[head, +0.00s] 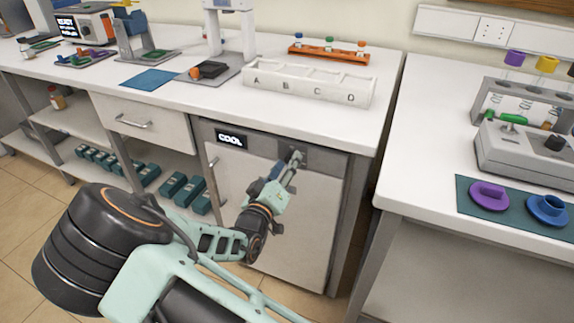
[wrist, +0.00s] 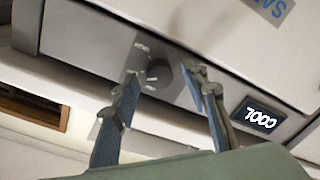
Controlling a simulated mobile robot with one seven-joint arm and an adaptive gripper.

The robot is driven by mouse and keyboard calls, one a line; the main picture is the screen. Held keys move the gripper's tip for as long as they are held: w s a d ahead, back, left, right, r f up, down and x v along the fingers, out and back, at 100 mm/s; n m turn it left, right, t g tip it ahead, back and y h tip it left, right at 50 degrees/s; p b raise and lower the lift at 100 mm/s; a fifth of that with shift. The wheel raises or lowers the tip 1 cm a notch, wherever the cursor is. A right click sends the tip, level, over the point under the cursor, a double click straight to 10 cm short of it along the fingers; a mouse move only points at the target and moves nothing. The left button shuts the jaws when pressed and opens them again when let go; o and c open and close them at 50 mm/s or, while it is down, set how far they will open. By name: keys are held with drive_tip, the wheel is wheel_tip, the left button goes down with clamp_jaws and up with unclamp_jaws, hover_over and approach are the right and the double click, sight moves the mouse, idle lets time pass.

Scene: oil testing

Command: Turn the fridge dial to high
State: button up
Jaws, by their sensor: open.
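The display also shows in the wrist view (wrist: 259,117). The fridge dial (wrist: 161,74) is a dark round knob on a grey panel with small white marks around it. The mark labels are too small to read. In the head view the dial (head: 297,154) is partly hidden by my gripper (head: 287,172), which reaches the panel's height. In the wrist view my gripper (wrist: 165,88) is open, its fingers on either side of the dial. I cannot tell whether they touch it.
A white rack marked A to D (head: 305,84) stands on the bench above the fridge. The fridge handle (head: 212,175) is at the door's left. A second bench (head: 420,160) stands to the right, across a narrow gap.

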drive_tip(key=shift+w+d, duration=0.1)
drive_tip(key=shift+w, duration=0.15)
clamp_jaws()
